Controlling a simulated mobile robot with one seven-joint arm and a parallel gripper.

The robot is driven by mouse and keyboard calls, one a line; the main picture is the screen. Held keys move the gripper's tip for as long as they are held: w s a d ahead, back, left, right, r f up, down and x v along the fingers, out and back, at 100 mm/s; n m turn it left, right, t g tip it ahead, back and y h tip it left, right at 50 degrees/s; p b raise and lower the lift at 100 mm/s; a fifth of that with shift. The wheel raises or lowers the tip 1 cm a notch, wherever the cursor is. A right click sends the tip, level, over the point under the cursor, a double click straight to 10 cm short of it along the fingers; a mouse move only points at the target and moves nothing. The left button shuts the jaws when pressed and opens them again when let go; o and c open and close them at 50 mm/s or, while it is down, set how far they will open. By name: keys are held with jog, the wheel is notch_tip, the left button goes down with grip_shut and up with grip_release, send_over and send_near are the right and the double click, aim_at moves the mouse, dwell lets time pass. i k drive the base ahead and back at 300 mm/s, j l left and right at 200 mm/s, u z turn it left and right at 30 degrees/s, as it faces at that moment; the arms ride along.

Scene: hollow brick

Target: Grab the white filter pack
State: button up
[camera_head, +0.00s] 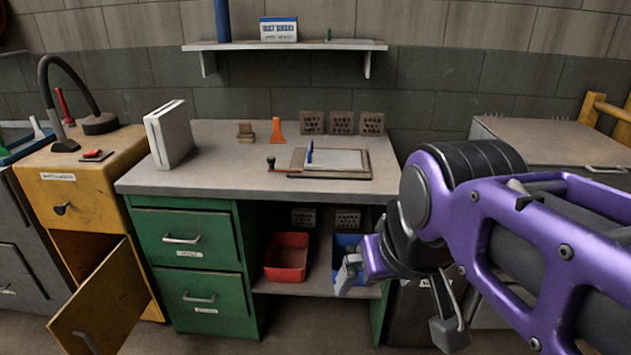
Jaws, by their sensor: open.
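A white, box-shaped pack (169,134), the thing that best fits the white filter pack, stands upright on the left part of the grey worktop, turned at an angle. No writing can be read on it. My gripper (398,302) is at the lower right of the view, in front of the bench's open lower bay. It is open, with its fingers pointing down and nothing seen between them. It is well apart from the pack, to the right of and below it. Nothing hides the pack.
Around the worktop (230,180) are an orange funnel-shaped item (277,131), a clipboard (330,163) and several brick-like blocks. A red bin (287,257) and a blue bin (346,250) sit below. A yellow cabinet (85,185) stands left, its door (100,305) open. A shelf (285,45) hangs above.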

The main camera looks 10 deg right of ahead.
aim_at(168, 128)
jog(key=i+j+u, duration=0.1)
jog(key=u, duration=1)
jog(key=i+l+u, duration=0.15)
jog(key=i+u, duration=0.2)
jog(key=i+l+u, duration=0.3)
jog(key=i, duration=0.2)
jog(key=i+j+z, duration=0.1)
jog(key=i, duration=0.95)
jog(key=k+l+u, duration=0.1)
jog(key=k+l, duration=0.25)
jog(key=k, duration=0.25)
jog(key=l+u, duration=0.05)
